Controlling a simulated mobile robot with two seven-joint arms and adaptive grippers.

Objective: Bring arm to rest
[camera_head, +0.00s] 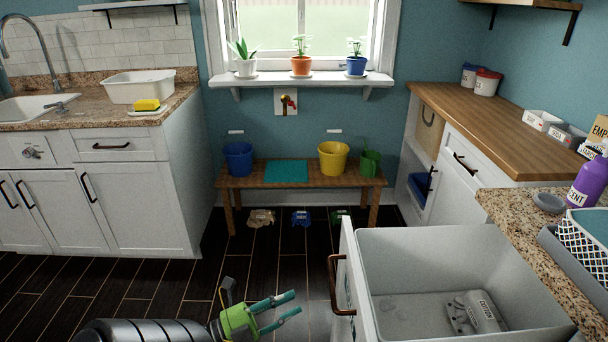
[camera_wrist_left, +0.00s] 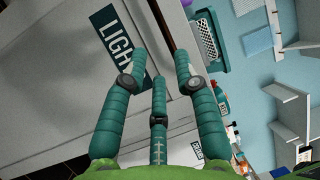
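My left arm comes in low at the bottom of the head view, and its green and teal left gripper (camera_head: 296,302) is over the dark floor, just left of the open drawer's front. Its fingers are spread with nothing between them. In the left wrist view the teal fingers of the left gripper (camera_wrist_left: 160,62) are also apart and empty, with a "LIGHT" label (camera_wrist_left: 122,48) on a pale surface beyond them. My right gripper and right arm are not in view.
A wooden bench (camera_head: 325,172) with buckets stands at the back. The floor (camera_head: 150,275) before the left cabinets is clear.

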